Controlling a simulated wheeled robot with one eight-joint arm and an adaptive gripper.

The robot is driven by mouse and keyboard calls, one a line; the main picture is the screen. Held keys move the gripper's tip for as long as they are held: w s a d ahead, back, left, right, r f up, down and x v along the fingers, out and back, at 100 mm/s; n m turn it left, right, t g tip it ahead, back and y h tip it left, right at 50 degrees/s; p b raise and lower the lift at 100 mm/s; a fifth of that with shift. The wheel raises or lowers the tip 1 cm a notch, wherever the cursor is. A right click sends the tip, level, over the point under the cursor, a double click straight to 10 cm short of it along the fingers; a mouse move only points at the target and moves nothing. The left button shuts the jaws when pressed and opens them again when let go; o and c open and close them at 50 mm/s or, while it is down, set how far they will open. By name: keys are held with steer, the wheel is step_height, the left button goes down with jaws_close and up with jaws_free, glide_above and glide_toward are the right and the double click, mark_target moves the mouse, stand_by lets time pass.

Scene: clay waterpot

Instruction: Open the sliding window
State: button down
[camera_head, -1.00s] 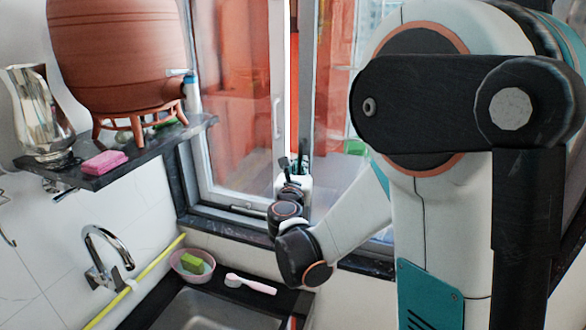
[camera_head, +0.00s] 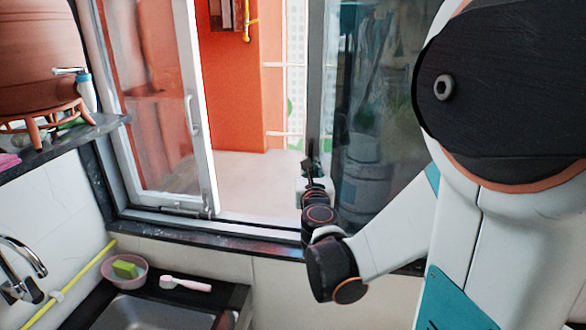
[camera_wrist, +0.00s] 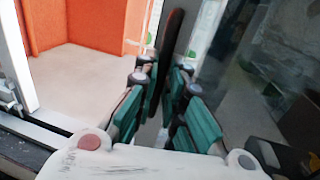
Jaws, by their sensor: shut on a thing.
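The sliding window has a left sash (camera_head: 206,120) with a white frame and a pale pull, and a right pane (camera_head: 375,110) with a dark grey upright edge. A wide open gap lies between them. My gripper (camera_head: 310,172) is at the right pane's edge, low down. In the wrist view, my gripper (camera_wrist: 164,95) has its green-padded fingers on both sides of a dark upright handle (camera_wrist: 171,40) on the grey frame. It is shut on this handle. The handle's lower part is hidden between the fingers.
Through the gap show an orange wall (camera_head: 232,95) and pale floor. At left, a clay waterpot (camera_head: 38,60) stands on a dark shelf (camera_head: 75,138). A faucet (camera_head: 25,262), a pink bowl (camera_head: 136,279) with a sponge, and a brush (camera_head: 188,284) are by the sink below.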

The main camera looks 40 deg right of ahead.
steer(key=shift+s+d, duration=0.35)
steer(key=shift+s, duration=0.05)
steer(key=c, duration=1.7)
jaws_free()
steer(key=shift+o, duration=0.2)
steer(key=shift+w, duration=0.1)
